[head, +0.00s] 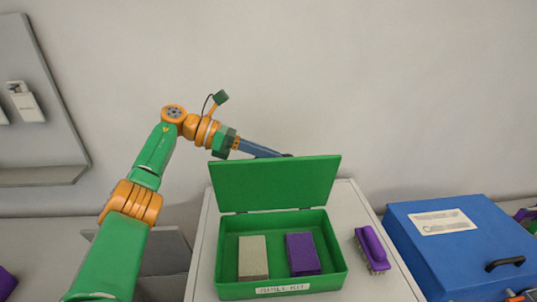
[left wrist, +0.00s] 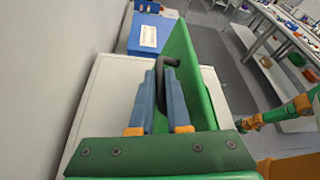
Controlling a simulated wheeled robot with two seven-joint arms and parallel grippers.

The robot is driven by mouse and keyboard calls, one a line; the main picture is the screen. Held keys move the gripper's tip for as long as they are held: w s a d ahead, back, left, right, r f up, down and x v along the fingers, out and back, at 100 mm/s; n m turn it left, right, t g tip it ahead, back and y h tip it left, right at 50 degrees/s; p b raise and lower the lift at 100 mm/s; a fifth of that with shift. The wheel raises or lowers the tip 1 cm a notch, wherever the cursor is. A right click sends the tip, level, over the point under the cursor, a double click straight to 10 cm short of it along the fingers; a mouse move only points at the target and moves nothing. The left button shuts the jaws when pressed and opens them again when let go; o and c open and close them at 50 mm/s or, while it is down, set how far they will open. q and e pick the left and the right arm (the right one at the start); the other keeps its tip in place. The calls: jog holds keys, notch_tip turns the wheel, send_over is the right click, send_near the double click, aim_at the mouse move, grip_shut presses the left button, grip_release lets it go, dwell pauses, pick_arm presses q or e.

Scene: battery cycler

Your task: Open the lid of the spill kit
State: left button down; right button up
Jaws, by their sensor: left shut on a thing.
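The spill kit is a green box (head: 340,282) with a label on its front wall, standing on a pale cabinet top. Its green lid (head: 275,185) stands raised at the back edge, roughly upright. My left gripper (head: 286,155) reaches in behind the lid's upper edge, so its fingertips are partly hidden in the head view. In the left wrist view its blue fingers (left wrist: 164,75) are shut on the lid's dark curved handle (left wrist: 171,62), beside the green lid (left wrist: 185,48). My right gripper does not show clearly; part of my right arm shows in the left wrist view.
Inside the box lie a beige block (head: 253,258) and a purple block (head: 302,254). A purple brush (head: 371,249) lies to the right on the cabinet top (head: 395,288). A blue case (head: 445,245) with a black handle stands farther right. A wall is close behind.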

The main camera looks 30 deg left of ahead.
pick_arm(q)
jog(key=shift+w+f, duration=0.1)
jog(key=shift+f, duration=0.05)
dwell(0.3)
jog(key=c, duration=1.2)
grip_release()
jog(key=shift+a, duration=0.1)
jog(key=shift+o, duration=0.2)
jog(key=shift+w+a, duration=0.15)
